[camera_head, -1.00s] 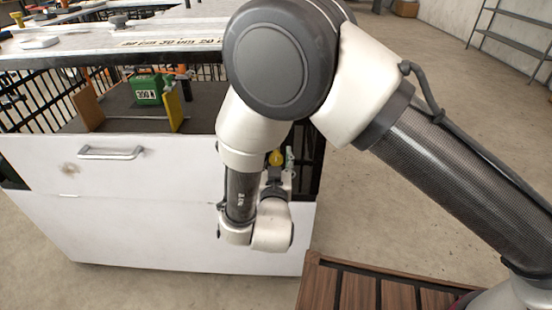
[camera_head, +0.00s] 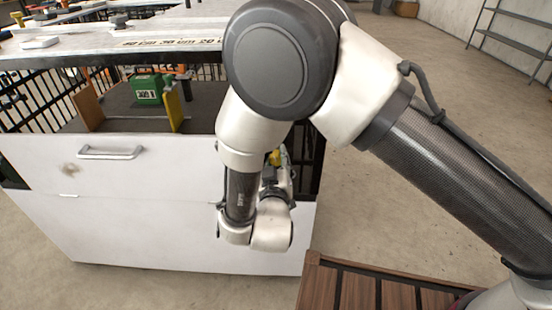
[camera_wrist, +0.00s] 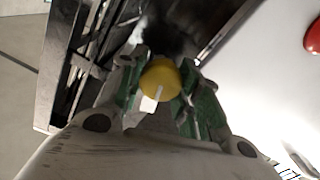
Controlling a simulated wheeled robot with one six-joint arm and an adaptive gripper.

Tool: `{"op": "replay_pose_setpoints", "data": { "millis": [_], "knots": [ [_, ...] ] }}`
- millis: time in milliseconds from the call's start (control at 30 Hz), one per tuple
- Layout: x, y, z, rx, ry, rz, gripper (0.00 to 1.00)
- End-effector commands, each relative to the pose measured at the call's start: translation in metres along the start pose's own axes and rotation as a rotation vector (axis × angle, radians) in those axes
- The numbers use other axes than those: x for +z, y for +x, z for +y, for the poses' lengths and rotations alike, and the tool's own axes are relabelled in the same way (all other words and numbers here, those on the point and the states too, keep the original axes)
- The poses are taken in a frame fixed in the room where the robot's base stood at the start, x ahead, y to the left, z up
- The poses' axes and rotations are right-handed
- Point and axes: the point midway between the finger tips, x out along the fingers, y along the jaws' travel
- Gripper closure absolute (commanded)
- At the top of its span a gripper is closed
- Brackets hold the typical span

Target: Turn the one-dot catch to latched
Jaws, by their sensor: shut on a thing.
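In the camera_head view a small part of the yellow knob (camera_head: 275,157) shows at the right end of the white cabinet, behind my wrist. My gripper (camera_head: 283,168) is mostly hidden there by my arm. I cannot make out any dot on the knob, nor its latch marks.
The white cabinet front (camera_head: 180,230) has a drawer with a metal handle (camera_head: 111,153). A green box (camera_head: 146,90) and a yellow panel (camera_head: 174,105) stand inside the open bay. A red object (camera_wrist: 313,37) lies at the wrist view's right edge.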

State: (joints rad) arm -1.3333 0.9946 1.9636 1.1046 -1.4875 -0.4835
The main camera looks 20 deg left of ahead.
Motion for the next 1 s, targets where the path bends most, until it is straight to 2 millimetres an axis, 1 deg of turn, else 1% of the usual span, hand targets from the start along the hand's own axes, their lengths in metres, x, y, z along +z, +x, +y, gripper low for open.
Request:
{"op": "replay_pose_setpoints", "data": {
  "millis": [1000],
  "knots": [
    [0.0015, 0.0, -0.0039, -0.001, -0.954, 0.001, 1.0]
  ]
}}
